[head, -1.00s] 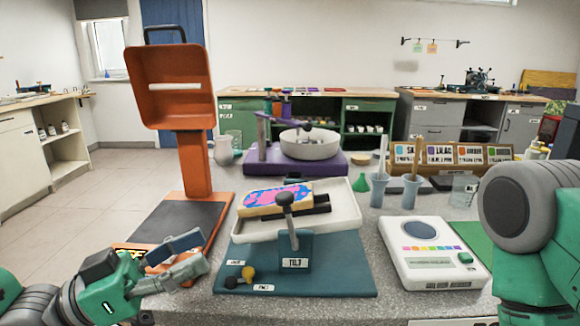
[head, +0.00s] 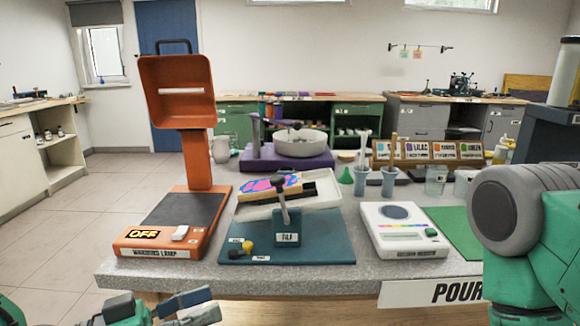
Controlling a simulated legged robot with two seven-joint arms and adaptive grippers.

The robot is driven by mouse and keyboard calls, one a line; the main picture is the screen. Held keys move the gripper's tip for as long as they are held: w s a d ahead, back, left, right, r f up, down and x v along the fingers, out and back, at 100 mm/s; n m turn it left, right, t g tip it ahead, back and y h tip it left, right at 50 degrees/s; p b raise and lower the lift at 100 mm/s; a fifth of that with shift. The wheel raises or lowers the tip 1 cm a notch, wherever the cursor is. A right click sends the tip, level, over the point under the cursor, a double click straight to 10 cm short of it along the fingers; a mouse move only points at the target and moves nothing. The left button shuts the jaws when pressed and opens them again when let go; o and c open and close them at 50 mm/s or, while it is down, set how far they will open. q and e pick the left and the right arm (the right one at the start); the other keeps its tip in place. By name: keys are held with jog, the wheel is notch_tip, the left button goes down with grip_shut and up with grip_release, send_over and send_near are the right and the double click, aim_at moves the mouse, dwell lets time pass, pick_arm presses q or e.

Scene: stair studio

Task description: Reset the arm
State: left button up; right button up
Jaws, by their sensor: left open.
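My left gripper (head: 188,306) is low in the head view, left of centre, in front of the grey counter's front edge. It is open and holds nothing that I can see; its lower part is cut off by the picture edge. A big green and grey link of my right arm fills the right side, but the right gripper itself is out of view.
An orange warming lamp (head: 195,160) marked OFF stands left on the counter (head: 130,275). A white scale-like device (head: 402,230) is right of the stand. Cups with sticks and a purple-based bowl machine (head: 290,158) stand behind. Floor at left is clear.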

pick_arm(q)
jog(key=s+a+f+n+g+y+p, duration=0.1)
jog(key=s+a+f+n+g+y, duration=0.2)
jog(key=f, duration=0.6)
jog(key=s+f+n+y, duration=0.2)
jog(key=s+f+y, duration=0.25)
jog(key=f, duration=0.55)
jog(key=s+a+f+n+g+y+p, duration=0.1)
jog(key=s+a+f+n+g+y, duration=0.1)
jog(key=s+a+f+g+y, duration=0.3)
jog(key=s+a+f+y, duration=0.3)
jog(key=s+a+f, duration=0.2)
jog(key=s+a, duration=0.2)
jog(key=shift+s+a+n+y+p, duration=0.3)
jog(key=shift+s+a+y, duration=0.05)
jog(key=shift+w+f, duration=0.1)
jog(key=shift+f, duration=0.05)
dwell(4.4)
